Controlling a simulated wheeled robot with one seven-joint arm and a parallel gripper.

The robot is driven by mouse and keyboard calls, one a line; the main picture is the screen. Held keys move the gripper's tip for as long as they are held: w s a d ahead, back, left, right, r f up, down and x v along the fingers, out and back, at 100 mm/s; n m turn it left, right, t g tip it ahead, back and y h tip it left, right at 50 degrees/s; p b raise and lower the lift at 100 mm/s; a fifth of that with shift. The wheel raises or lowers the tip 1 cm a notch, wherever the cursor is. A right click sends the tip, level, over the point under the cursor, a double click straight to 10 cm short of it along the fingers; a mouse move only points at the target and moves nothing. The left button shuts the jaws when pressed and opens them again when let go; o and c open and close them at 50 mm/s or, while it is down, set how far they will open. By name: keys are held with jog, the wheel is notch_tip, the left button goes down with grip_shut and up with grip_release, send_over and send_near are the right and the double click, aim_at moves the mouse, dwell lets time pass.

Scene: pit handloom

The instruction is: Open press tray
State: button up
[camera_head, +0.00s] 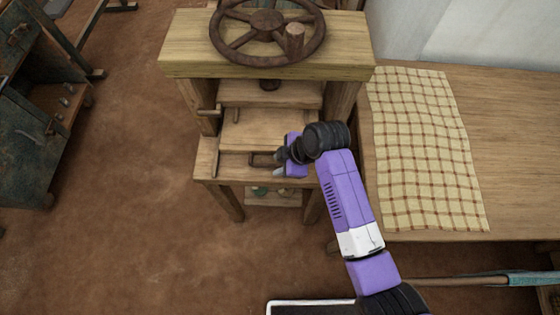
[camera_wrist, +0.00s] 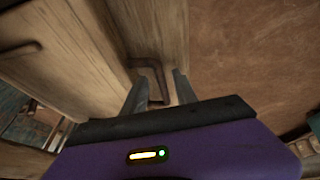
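The wooden press (camera_head: 190,58) stands ahead with its tray (camera_head: 233,163) low in the frame. A dark metal handle (camera_head: 258,160) sits on the tray's front; the wrist view also shows this bent handle (camera_wrist: 152,66). My gripper (camera_head: 279,163) is at the right end of the handle. In the wrist view my gripper (camera_wrist: 160,91) has its two fingers apart, with the handle's near part between them. I cannot tell whether either finger touches it. My gripper's body and wrist hide the tray's right end in the head view. The tray appears pushed in.
A spoked handwheel (camera_head: 266,20) tops the press. To the right is a wooden table (camera_head: 510,110) with a checked cloth (camera_head: 425,150). A worn blue-green cabinet (camera_head: 25,150) stands at the left. The brown floor (camera_head: 130,200) in front and left of the press is clear.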

jog(key=shift+c, duration=0.2)
grip_shut()
dwell(1.1)
